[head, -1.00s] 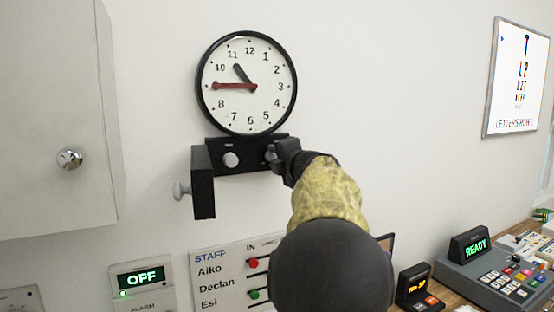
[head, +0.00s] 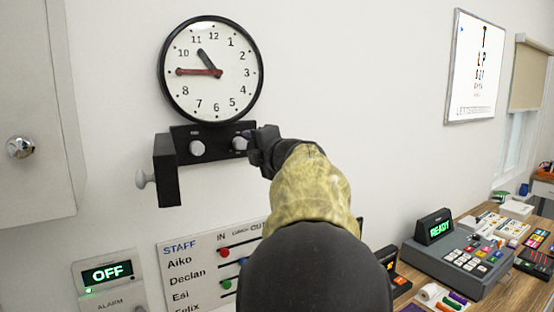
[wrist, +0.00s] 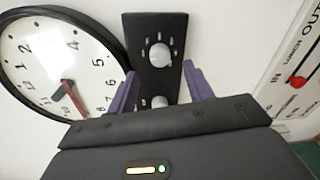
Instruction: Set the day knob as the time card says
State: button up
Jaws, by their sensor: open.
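A black control box (head: 218,135) under the wall clock (head: 211,72) carries two pale knobs: a left knob (head: 197,147) and a right knob (head: 240,143). I cannot read their labels, so I cannot tell which is the day knob. In the wrist view the right knob (wrist: 160,55) has several small marks around it; the left knob (wrist: 158,101) is partly hidden behind my gripper body. My gripper (wrist: 162,88) is open, its purple fingers either side of the box in that view, with nothing between the tips. In the head view my gripper (head: 262,143) is just right of the right knob. I cannot make out a time card.
A black flap with a grey knob (head: 143,180) juts out at the box's left. Below are an OFF alarm panel (head: 107,273) and a staff board (head: 215,266) with sliders. A cabinet (head: 30,100) stands left. A READY machine (head: 455,262) sits on the desk, right.

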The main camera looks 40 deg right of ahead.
jog(key=b+v, duration=0.1)
jog(key=v, duration=1.1)
jog(key=shift+b, duration=0.35)
jog(key=shift+f, duration=0.1)
